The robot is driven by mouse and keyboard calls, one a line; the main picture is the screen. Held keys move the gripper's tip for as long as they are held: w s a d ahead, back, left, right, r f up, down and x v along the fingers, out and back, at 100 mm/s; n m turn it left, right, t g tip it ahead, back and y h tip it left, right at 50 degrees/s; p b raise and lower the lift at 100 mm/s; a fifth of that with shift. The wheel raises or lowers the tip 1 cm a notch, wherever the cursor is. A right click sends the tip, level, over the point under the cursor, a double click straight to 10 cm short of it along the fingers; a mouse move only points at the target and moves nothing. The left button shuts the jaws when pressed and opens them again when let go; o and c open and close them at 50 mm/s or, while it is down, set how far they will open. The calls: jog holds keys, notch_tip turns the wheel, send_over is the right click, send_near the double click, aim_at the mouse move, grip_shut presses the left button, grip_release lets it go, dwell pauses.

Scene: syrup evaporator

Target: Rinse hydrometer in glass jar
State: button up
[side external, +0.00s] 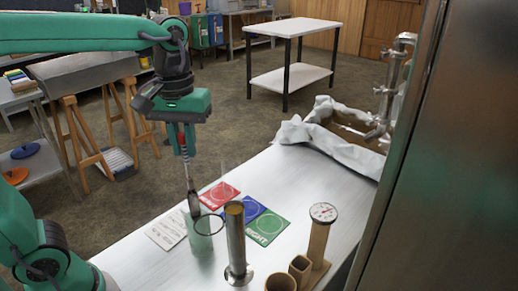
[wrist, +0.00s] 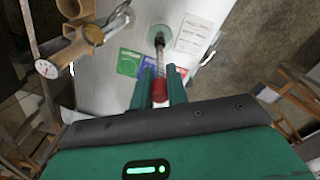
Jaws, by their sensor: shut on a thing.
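My gripper (side external: 186,150) is shut on the hydrometer (side external: 192,195), which hangs almost upright with its dark, weighted end down. In the wrist view the hydrometer (wrist: 170,76) runs between my fingers (wrist: 160,89), with a red part close to them. The glass jar (side external: 203,243) is clear and faintly green, with a dark round rim, and stands on the metal bench. In the side view the hydrometer's low end overlaps the left of the jar's rim; I cannot tell whether it is inside. In the wrist view the low end shows over a round, clear outline.
A tall metal cylinder (side external: 236,243) stands right of the jar. A dial thermometer (side external: 323,213) and brown tubes (side external: 300,268) are farther right. Red (side external: 219,195), blue (side external: 251,208) and green (side external: 267,227) cards and a white printed sheet (side external: 167,230) lie flat.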

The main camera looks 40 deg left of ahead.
aim_at(191, 188)
jog(key=shift+f, duration=5)
jog(key=shift+r, duration=0.45)
dwell(1.3)
jog(key=shift+f, duration=0.5)
dwell(0.3)
jog(key=shift+r, duration=0.1)
